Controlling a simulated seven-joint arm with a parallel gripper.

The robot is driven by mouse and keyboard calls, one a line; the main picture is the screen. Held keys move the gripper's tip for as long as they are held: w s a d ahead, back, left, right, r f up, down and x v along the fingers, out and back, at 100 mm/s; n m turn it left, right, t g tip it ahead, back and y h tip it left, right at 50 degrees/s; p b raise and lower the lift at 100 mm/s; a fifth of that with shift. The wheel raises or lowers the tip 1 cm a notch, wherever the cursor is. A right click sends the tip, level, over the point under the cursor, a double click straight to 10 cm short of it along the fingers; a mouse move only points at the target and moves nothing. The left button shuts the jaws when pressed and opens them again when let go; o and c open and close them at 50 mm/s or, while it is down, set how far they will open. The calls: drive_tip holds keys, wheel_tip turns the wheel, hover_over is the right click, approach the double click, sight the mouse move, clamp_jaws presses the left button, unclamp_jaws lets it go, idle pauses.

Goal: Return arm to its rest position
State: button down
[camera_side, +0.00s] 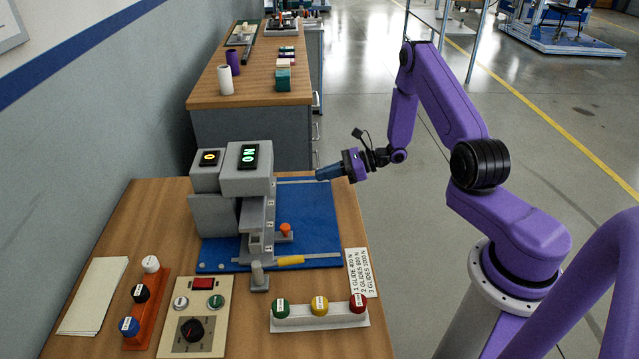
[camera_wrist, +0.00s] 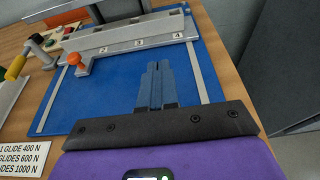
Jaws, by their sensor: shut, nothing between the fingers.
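My gripper (camera_side: 322,173) is shut and empty at the end of my purple arm. In the side view it hangs in the air above the right edge of the blue mat (camera_side: 318,215), to the right of the grey test machine (camera_side: 247,185). In the wrist view the blue-grey fingers (camera_wrist: 158,70) lie together over the bare part of the blue mat. The machine's grey beam, numbered 2, 3 and 4, lies beyond the fingertips. The gripper touches nothing that I can see.
A control box (camera_side: 195,315), an orange rack (camera_side: 143,305) and a holder with green, yellow and red knobs (camera_side: 320,315) are at the front. A second bench (camera_side: 250,95) stands behind. Open floor lies to the right.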

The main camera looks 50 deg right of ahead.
drive_tip(key=s+a+r+n+g, duration=0.6)
drive_tip(key=s+a+n+g, duration=0.1)
drive_tip(key=a+n, duration=0.2)
drive_tip(key=s+a+r+n+g, duration=0.55)
drive_tip(key=a+n+g, duration=0.2)
drive_tip(key=a, duration=0.25)
drive_tip(key=s+d+r+n+t+h, duration=0.1)
drive_tip(key=s+r+n+h, duration=0.1)
drive_tip(key=s+n, duration=0.5)
drive_tip(key=s+d+r+n+t+h, duration=0.1)
drive_tip(key=s+r+n+t+h, duration=0.1)
drive_tip(key=s+n, duration=0.5)
drive_tip(key=s+d+r+n+t+h, duration=0.1)
drive_tip(key=s+d+r+n+h, duration=0.1)
drive_tip(key=s+n+h, duration=0.3)
drive_tip(key=s+r+n, duration=0.1)
drive_tip(key=s+n, duration=0.1)
drive_tip(key=n, duration=0.2)
drive_tip(key=shift+s+r+h, duration=0.35)
drive_tip(key=shift+s+h, duration=0.05)
